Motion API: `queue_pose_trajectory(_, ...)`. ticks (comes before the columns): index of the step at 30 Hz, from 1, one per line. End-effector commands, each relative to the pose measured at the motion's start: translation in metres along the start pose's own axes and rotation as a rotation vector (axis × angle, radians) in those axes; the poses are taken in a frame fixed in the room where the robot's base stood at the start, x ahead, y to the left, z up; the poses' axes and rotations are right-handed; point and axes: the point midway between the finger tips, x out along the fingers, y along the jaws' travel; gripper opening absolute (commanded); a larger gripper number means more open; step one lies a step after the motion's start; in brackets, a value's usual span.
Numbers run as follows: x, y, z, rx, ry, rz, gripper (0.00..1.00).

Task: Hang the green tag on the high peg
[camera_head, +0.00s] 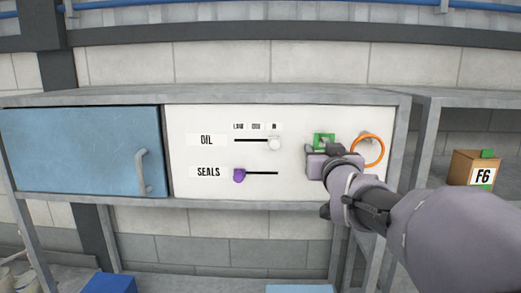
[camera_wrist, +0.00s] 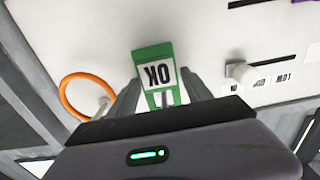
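The green tag (camera_wrist: 153,55) has a white label reading OK, upside down in the wrist view. It lies between my gripper's fingertips (camera_wrist: 160,77), which appear to touch both its side edges. In the head view the green tag (camera_head: 324,138) shows just above my gripper (camera_head: 322,152), in front of the white panel. An orange ring (camera_head: 381,152) hangs around a pale peg (camera_head: 367,144) to the right of the tag. No separate high peg can be made out; my gripper and arm hide part of the panel.
The white panel (camera_head: 210,185) has an OIL slider with a white knob (camera_head: 274,144) and a SEALS slider with a purple knob (camera_head: 239,175). A blue door (camera_head: 80,150) is at left.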

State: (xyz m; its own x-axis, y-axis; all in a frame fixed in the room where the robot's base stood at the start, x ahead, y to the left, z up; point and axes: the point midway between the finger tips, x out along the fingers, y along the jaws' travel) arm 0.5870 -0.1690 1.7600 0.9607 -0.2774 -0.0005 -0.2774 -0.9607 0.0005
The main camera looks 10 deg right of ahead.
Motion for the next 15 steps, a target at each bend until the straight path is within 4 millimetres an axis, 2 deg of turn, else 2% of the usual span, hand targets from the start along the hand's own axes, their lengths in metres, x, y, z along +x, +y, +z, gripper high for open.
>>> queue_pose_trajectory(11,-0.002,0.0,0.0,0.0,0.0,0.0,0.7)
queue_pose_trajectory(15,-0.023,0.0,0.002,0.0,0.002,0.0,0.7)
